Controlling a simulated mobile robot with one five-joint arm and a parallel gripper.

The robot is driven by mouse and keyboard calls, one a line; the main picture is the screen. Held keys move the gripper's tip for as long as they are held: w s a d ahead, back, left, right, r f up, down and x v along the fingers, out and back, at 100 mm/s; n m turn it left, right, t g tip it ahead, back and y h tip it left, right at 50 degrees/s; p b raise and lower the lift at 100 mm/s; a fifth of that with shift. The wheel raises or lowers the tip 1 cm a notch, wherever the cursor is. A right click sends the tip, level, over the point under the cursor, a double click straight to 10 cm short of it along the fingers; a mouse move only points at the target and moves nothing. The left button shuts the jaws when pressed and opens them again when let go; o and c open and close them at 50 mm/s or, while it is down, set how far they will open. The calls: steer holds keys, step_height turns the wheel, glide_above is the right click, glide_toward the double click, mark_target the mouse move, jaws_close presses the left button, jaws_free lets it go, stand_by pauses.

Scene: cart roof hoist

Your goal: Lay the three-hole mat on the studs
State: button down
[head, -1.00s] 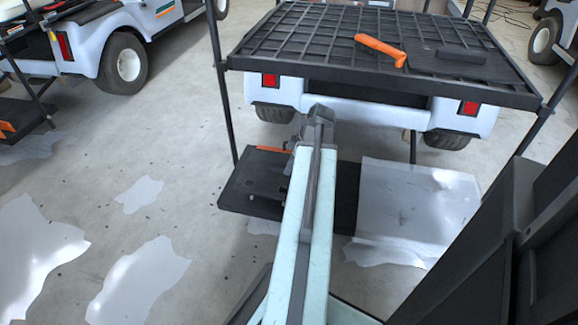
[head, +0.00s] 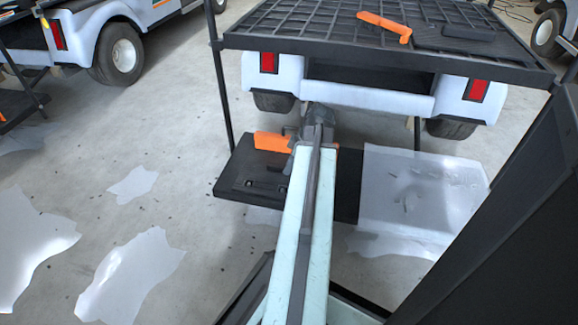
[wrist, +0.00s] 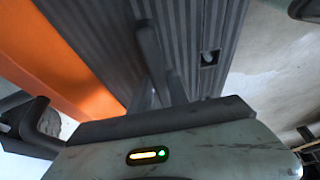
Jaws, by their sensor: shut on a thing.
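My gripper (wrist: 152,45) is shut at the dark ribbed mat (wrist: 100,28), which fills the upper middle of the wrist view. One square hole (wrist: 209,57) shows near the mat's right side; other holes are hidden or out of frame. A broad orange band (wrist: 55,55) runs along the mat's left; I cannot tell whether it belongs to it. In the head view an orange piece (head: 271,141) shows beside my gripper (head: 318,115), above the black low platform (head: 232,187). Small dark raised shapes (head: 264,185) on that platform may be studs.
A pale sheet (head: 415,195) covers the platform's right part. Behind is a white cart (head: 370,97) under a black ribbed roof panel (head: 330,30), with an orange handle (head: 385,24) and black block (head: 468,32) on top. Posts flank it. Floor at left is open, with pale patches (head: 130,275).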

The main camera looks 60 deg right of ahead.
steer(key=shift+f+b, duration=0.35)
steer(key=shift+b, duration=0.1)
stand_by(0.4)
steer(key=c, duration=1.2)
jaws_free()
steer(key=shift+f, duration=0.1)
steer(key=shift+o, duration=0.2)
steer(key=p+v, duration=0.7)
steer(key=shift+r, duration=0.3)
steer(key=shift+s+r, duration=0.2)
steer(key=shift+r, duration=0.05)
steer(key=shift+f, duration=0.1)
